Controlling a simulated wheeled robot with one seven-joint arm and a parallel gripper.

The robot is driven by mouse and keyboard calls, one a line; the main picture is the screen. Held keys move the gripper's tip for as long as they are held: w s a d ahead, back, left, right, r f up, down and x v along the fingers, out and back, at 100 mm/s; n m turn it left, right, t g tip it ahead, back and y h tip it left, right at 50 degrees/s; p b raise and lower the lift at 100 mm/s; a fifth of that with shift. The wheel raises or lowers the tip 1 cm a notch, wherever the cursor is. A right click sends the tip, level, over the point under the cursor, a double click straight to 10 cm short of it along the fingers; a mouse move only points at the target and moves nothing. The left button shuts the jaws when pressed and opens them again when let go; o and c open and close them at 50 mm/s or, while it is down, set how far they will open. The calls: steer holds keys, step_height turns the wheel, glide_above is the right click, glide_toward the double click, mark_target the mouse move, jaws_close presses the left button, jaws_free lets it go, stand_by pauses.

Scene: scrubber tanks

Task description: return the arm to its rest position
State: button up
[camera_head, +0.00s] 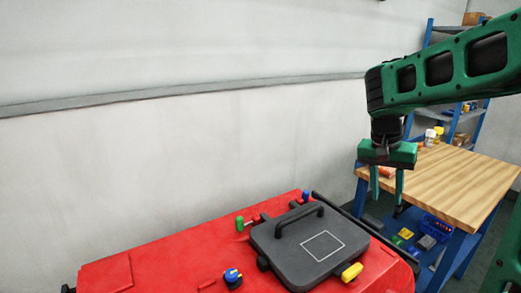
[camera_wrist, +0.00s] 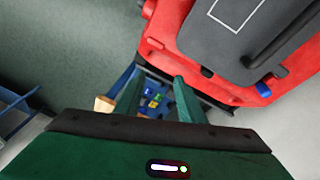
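My green arm reaches in from the right in the head view. My gripper (camera_head: 387,203) points down in the air, to the right of the grey lid on the red scrubber tank. Its two green fingers stand apart with nothing between them. In the wrist view my gripper (camera_wrist: 155,85) also shows two spread fingers, with only the floor and some distant items seen between them.
The red tank (camera_head: 180,245) carries a dark grey lid (camera_head: 290,255) with a handle, and yellow, blue and green knobs. A wooden-topped workbench (camera_head: 460,185) with blue legs stands at right, blue shelves (camera_head: 428,45) behind. A pale wall (camera_head: 180,150) runs behind.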

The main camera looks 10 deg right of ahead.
steer(key=s+a+f+n+y, duration=0.1)
steer(key=s+f, duration=0.2)
steer(key=s, duration=0.8)
steer(key=s+a+f+n+y, duration=0.1)
steer(key=s+f+n+y, duration=0.1)
steer(key=s, duration=1)
steer(key=shift+s+a+f, duration=0.25)
steer(key=shift+s+f, duration=0.05)
steer(key=shift+f, duration=0.45)
steer(key=shift+w+f+g, duration=0.25)
steer(key=shift+w+g, duration=0.05)
steer(key=shift+w, duration=0.3)
